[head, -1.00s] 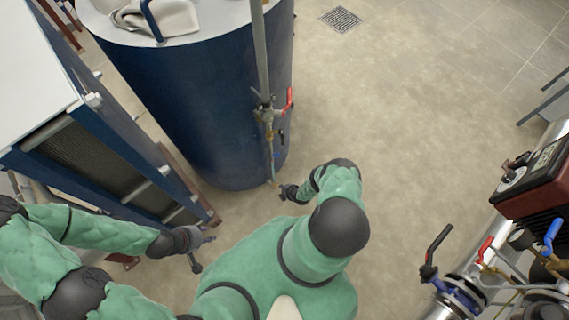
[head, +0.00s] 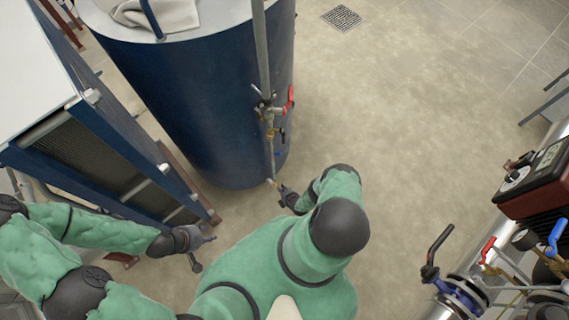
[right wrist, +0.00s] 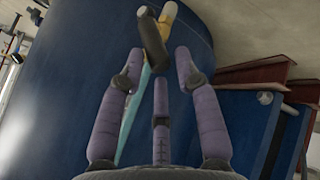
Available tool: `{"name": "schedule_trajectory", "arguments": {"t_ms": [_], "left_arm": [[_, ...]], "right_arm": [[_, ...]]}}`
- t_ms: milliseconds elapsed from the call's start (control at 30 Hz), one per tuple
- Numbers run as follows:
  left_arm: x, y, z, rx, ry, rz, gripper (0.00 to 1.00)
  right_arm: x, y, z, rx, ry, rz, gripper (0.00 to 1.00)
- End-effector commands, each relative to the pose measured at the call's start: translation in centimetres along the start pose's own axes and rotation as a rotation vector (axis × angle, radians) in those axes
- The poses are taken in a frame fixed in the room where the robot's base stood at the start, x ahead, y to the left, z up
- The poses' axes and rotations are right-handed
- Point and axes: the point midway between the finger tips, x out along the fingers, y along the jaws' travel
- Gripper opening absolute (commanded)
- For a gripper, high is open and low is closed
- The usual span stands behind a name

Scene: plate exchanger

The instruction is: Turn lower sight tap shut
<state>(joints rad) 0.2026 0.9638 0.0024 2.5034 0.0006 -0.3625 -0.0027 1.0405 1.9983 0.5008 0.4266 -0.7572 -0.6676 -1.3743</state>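The lower sight tap (head: 272,182) is at the bottom of the sight glass on the blue tank, small in the head view. In the right wrist view the tap's black lever (right wrist: 153,47) points toward me, with a brass body (right wrist: 168,15) behind it. My right gripper (head: 281,187) is just beside the tap. In the right wrist view its purple-grey fingers (right wrist: 159,60) are spread, with the lever between the two outer tips; contact cannot be made out. My left gripper (head: 207,252) is open and empty, low at the left near the blue frame.
The blue tank (head: 200,100) stands behind the tap. A sight glass tube (right wrist: 132,115) slants past the fingers. A red-handled valve (head: 288,98) is higher up the pipe. A blue plate frame (head: 120,150) stands left; pumps and valves (head: 460,290) stand right. The middle floor is clear.

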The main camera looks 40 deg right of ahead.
Motion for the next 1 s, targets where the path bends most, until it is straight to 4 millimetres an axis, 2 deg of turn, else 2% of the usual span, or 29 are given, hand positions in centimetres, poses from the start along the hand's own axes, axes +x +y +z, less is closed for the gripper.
{"name": "schedule_trajectory", "arguments": {"t_ms": [33, 467, 667, 1000], "left_arm": [[0.0, 0.0, 0.0, 0.0, 0.0, 0.0, 0.4], [0.0, 0.0, 0.0, 0.0, 0.0, 0.0, 0.4], [0.0, 0.0, 0.0, 0.0, 0.0, 0.0, 0.4], [0.0, 0.0, 0.0, 0.0, 0.0, 0.0, 0.4]], "right_arm": [[-0.1, -0.6, -0.3, 0.004, 0.002, -0.009, 0.44], [-0.5, 0.1, 0.4, 0.006, -0.007, -0.001, 0.44], [-2.0, 0.2, 0.5, 0.006, -0.009, -0.001, 0.44], [-5.8, 0.0, 0.3, 0.007, -0.007, -0.003, 0.44]]}}
